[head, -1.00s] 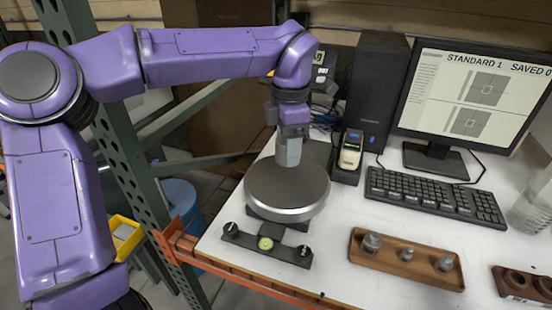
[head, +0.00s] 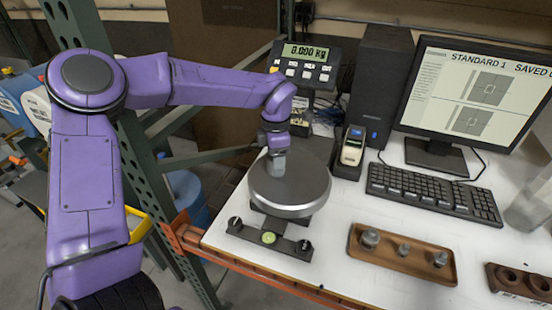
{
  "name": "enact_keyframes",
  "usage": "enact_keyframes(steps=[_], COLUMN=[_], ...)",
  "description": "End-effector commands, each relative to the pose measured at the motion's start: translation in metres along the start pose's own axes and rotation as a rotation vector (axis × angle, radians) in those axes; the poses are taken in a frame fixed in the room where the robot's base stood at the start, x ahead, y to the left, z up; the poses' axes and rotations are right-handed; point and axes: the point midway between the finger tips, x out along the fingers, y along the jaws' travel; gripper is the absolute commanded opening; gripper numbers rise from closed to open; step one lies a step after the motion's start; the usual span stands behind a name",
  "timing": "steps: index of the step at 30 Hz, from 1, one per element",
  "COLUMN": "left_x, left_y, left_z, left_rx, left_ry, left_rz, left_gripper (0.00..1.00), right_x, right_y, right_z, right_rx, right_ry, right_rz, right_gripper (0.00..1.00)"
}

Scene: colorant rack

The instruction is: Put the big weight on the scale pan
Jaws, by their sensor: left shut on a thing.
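My left gripper (head: 276,164) comes down over the back left part of the round grey scale pan (head: 300,188). My right gripper is not in view.
Two smaller weights, a middle one (head: 403,250) and a small one (head: 440,259), share the tray. The scale display (head: 307,52) reads 0.000 kg. A keyboard (head: 435,194), monitor (head: 475,95) and dark brown holder (head: 520,283) stand to the right. White tabletop is bare between scale and tray.

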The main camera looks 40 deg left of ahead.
Motion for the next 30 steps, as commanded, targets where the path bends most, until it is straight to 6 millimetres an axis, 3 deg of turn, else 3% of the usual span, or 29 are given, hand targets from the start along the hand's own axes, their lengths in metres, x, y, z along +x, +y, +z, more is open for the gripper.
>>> enact_keyframes(steps=[5,6,7,19,30], left_x=[0.002,0.003,0.002,-0.007,-0.096], left_y=[0.0,0.0,0.0,0.001,0.0], left_z=[0.001,0.0,0.0,0.001,0.001], left_rx=[0.0,0.0,0.0,0.0,-0.001], left_ry=[-0.004,-0.001,-0.001,-0.002,-0.003], left_rz=[0.002,0.0,0.0,0.003,0.004], left_gripper=[0.0,0.69,0.79,0.81,0.81], right_x=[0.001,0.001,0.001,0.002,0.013], right_y=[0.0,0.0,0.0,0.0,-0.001], right_z=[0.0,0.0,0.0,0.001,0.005], right_rx=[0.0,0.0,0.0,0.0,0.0], right_ry=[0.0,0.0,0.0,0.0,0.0], right_rz=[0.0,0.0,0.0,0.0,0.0], right_gripper=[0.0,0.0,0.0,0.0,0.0])
